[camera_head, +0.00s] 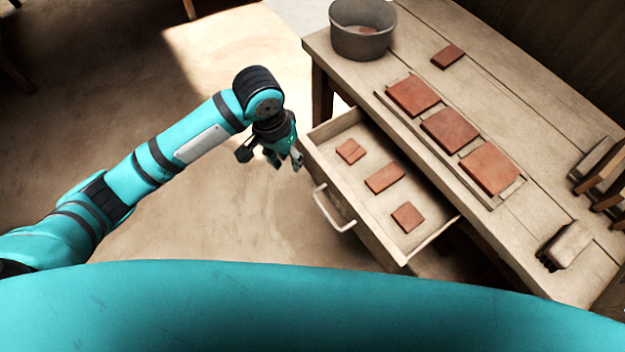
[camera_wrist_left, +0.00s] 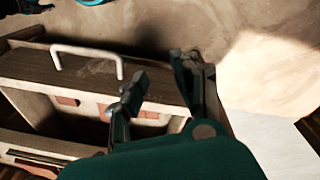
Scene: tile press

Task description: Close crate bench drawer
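The wooden drawer (camera_head: 372,209) of the bench is pulled out, with several red tiles lying inside it. Its pale bar handle (camera_head: 333,209) is on the front panel, and the handle also shows in the left wrist view (camera_wrist_left: 88,57). My left gripper (camera_head: 287,163) hangs near the drawer's far front corner, to the left of it. In the left wrist view its two fingers (camera_wrist_left: 160,85) are spread apart with nothing between them, beside the drawer's front panel (camera_wrist_left: 95,78) and away from the handle. My right gripper is not in view.
The wooden bench (camera_head: 440,85) carries a grey bucket (camera_head: 362,42), a board with red tiles (camera_head: 449,130), a single tile (camera_head: 447,57) and a brush-like block (camera_head: 567,244). The floor (camera_head: 215,220) in front of the drawer is clear.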

